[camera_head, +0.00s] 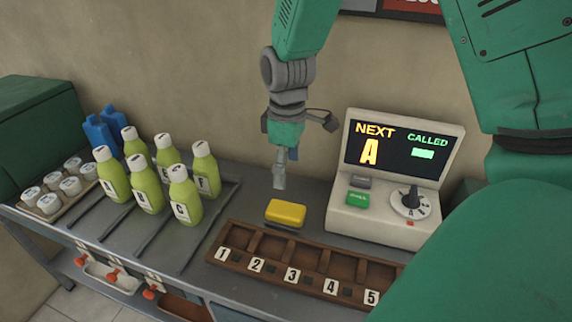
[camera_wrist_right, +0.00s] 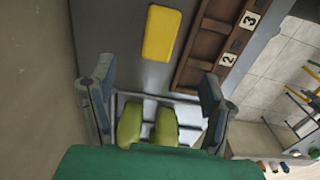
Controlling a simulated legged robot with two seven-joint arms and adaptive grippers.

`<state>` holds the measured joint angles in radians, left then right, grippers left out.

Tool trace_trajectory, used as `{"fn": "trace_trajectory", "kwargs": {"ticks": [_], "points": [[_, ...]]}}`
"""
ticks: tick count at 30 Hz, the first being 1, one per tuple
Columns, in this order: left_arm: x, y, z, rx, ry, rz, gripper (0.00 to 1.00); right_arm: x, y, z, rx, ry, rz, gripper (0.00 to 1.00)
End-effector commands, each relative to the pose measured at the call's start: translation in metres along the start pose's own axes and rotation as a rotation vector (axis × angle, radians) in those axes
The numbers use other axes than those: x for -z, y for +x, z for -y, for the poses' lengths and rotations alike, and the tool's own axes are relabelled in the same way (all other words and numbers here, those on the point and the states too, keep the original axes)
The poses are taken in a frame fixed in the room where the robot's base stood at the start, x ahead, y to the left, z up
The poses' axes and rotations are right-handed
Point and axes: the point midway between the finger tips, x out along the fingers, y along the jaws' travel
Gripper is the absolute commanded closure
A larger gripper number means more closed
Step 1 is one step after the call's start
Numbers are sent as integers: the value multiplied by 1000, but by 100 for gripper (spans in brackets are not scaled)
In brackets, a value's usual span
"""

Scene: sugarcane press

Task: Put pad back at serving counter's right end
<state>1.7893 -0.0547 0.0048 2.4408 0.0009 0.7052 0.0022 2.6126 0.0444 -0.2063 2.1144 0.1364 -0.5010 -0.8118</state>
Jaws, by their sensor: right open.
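The yellow pad (camera_head: 286,212) lies on the grey serving counter (camera_head: 232,218), behind the numbered wooden rack and left of the display console. In the right wrist view the pad (camera_wrist_right: 161,33) shows beyond the fingertips, towards the top. My right gripper (camera_head: 279,177) hangs over the counter, just behind and above the pad, apart from it. In the wrist view its two fingers (camera_wrist_right: 158,92) are spread wide with nothing held between them. My left gripper is in neither view.
A console (camera_head: 395,170) reading NEXT A stands right of the pad. A wooden rack (camera_head: 262,244) with numbered slots runs along the front. Several green bottles (camera_head: 184,196) stand left, beside a tray of white-lidded jars (camera_head: 48,204). A wall is close behind.

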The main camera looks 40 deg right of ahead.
Motion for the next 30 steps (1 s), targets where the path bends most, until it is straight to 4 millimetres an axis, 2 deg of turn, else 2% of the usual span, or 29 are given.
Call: {"fn": "trace_trajectory", "kwargs": {"ticks": [9,17,25,30], "points": [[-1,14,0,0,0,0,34,-1,64,0,4,0,3,29],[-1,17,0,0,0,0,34,-1,84,0,2,1,0,29],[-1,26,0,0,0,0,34,2,123,-1,3,1,2,29],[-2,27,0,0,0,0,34,1,133,-1,1,1,-1,29]]}}
